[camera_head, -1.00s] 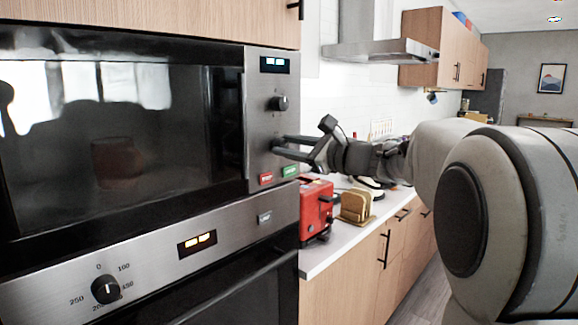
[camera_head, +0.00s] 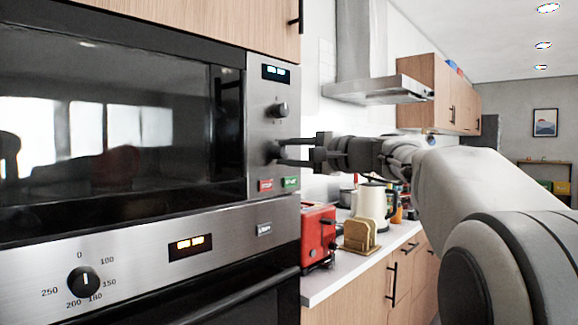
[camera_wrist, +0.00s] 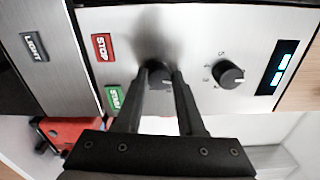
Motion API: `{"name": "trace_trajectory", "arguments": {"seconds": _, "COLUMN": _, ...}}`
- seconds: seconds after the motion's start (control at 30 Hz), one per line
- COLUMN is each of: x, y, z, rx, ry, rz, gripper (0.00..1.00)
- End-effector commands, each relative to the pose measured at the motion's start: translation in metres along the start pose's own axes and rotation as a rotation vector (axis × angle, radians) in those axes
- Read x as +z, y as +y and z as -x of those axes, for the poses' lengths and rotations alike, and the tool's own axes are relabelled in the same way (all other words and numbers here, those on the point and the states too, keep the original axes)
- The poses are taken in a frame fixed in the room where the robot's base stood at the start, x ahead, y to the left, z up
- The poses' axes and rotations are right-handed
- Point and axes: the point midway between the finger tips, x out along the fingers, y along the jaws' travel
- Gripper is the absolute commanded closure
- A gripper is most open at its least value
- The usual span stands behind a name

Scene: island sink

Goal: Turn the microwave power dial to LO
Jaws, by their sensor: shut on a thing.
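The microwave (camera_head: 120,135) is built in at the left, with a steel control panel (camera_head: 262,210) on its right side. The panel has two black dials. The upper dial (camera_head: 279,110) has numbers around it and shows free in the wrist view (camera_wrist: 228,75). My gripper (camera_head: 279,152) is at the lower dial (camera_head: 271,150). In the wrist view its two fingers (camera_wrist: 164,75) lie on either side of this dial (camera_wrist: 158,76) and are shut on it. The lower dial's markings are hidden or too small to read, so I cannot tell its setting.
Red STOP (camera_head: 266,185) and green START (camera_head: 290,182) buttons sit just below the lower dial. An oven dial (camera_head: 83,282) is lower left. A red toaster (camera_head: 318,235), a wooden holder (camera_head: 360,236) and a cream kettle (camera_head: 372,205) stand on the counter below my arm.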

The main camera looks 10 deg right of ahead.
Motion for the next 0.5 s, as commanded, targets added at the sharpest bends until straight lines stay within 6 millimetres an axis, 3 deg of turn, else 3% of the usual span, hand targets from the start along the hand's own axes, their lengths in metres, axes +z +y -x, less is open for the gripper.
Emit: {"name": "trace_trajectory", "arguments": {"seconds": 0.5, "x": 0.0000, "y": 0.0004, "z": -0.0001, "rx": 0.000, "ry": 0.000, "rz": 0.131, "gripper": 1.00}}
